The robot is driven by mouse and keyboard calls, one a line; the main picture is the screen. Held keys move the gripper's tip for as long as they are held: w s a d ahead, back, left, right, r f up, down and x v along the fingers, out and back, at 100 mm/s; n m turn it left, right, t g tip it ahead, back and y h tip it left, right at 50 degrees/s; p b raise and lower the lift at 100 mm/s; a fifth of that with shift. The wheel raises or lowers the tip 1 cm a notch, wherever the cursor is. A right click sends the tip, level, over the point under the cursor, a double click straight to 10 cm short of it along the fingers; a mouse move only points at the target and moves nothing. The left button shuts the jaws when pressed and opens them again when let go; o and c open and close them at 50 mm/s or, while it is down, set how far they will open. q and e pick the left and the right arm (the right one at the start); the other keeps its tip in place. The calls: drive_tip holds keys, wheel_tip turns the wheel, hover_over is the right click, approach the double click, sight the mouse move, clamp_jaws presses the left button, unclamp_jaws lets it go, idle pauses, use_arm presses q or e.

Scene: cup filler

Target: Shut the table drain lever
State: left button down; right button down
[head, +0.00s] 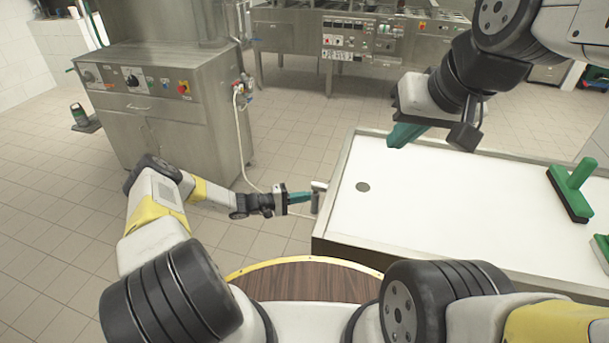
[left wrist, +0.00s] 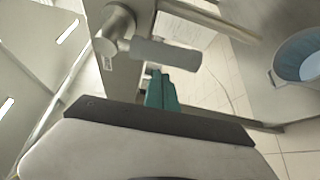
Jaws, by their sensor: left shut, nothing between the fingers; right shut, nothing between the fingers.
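The table drain lever (head: 319,187) is a small grey metal handle at the left end of the white-topped table (head: 420,220). In the left wrist view the lever (left wrist: 165,54) is a grey cylinder on a round metal hub, sticking out to the right. My left gripper (head: 309,197) has teal fingers, shut and empty, with the tips close to the lever. In the left wrist view the fingers (left wrist: 160,90) end just under the lever; I cannot tell whether they touch it. My right gripper (head: 398,137) is shut and empty above the table's far edge.
A round drain hole (head: 362,187) is in the tabletop. A green squeegee (head: 572,187) lies at its right. A steel machine (head: 160,110) with a hose stands at the left. A bucket (left wrist: 299,58) shows in the left wrist view.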

sight(312, 205)
use_arm(q)
drive_tip(key=shift+s, duration=0.65)
drive_tip(key=shift+s+a+n+y, duration=0.1)
drive_tip(key=shift+s+n+y, duration=0.2)
drive_tip(key=shift+n, duration=0.1)
drive_tip(key=s+n, duration=0.1)
drive_tip(key=s+n+g+y, duration=0.1)
drive_tip(key=s+n+g, duration=0.1)
drive_tip(key=shift+a+r+y, duration=0.3)
drive_tip(key=shift+a+y, duration=0.05)
drive_tip(key=shift+y, duration=0.05)
drive_tip(key=s+a+r+n+g+y, duration=0.1)
drive_tip(key=s+r+n+g+y, duration=0.1)
drive_tip(key=s+r+n+g, duration=0.2)
drive_tip(key=shift+s+r+n, duration=0.35)
drive_tip(key=shift+r+n, duration=0.4)
drive_tip(key=shift+n, duration=0.15)
drive_tip(key=shift+a+r, duration=0.1)
drive_tip(key=shift+r, duration=0.1)
idle(0.4)
